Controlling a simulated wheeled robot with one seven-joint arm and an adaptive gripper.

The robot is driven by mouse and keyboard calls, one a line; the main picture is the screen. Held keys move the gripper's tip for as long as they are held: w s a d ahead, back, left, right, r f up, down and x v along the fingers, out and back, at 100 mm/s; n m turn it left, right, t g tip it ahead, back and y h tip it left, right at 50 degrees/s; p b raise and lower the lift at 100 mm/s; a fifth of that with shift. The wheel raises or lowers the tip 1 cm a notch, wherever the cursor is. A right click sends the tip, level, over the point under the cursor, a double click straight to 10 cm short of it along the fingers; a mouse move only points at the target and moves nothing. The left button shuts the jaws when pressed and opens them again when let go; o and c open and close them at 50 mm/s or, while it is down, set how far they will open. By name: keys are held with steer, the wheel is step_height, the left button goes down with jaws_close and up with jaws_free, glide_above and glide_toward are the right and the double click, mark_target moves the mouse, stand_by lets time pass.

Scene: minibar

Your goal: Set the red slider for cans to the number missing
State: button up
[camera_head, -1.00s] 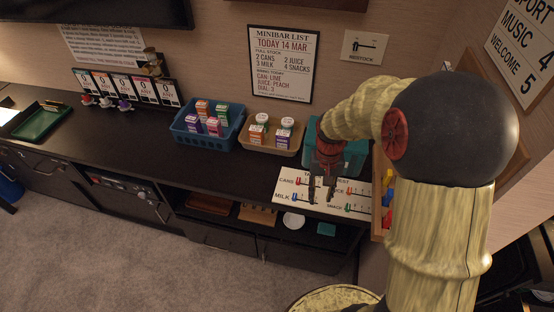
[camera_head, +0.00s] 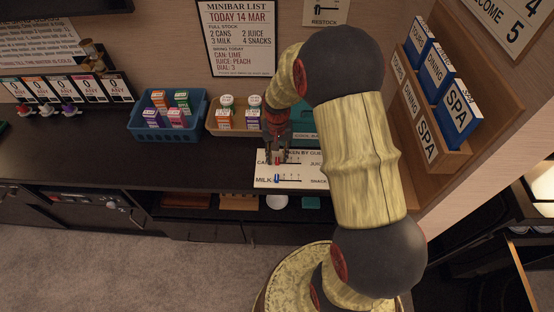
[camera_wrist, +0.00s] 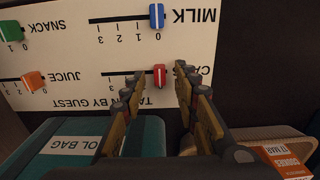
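The white slider board lies on the dark counter (camera_head: 262,182), with CANS, MILK, JUICE and SNACK rows; it appears upside down in the wrist view (camera_wrist: 75,50). The red slider (camera_wrist: 160,76) sits on the CANS line near the CANS label, level with the blue MILK slider's 0. The CANS numbers are covered or unclear. My gripper (camera_head: 277,157) is over the CANS row. In the wrist view its fingers (camera_wrist: 157,82) are spread, with the red slider between their tips; contact cannot be told. The wall list (camera_head: 237,38) reads 2 cans in full stock.
The blue MILK slider (camera_wrist: 157,15), orange JUICE slider (camera_wrist: 34,82) and green SNACK slider (camera_wrist: 9,31) are nearby. A blue basket (camera_head: 138,126) of cartons is further left.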

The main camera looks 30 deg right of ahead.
steer(key=shift+f, duration=0.7)
steer(key=shift+c, duration=0.3)
jaws_close()
steer(key=shift+s, duration=0.1)
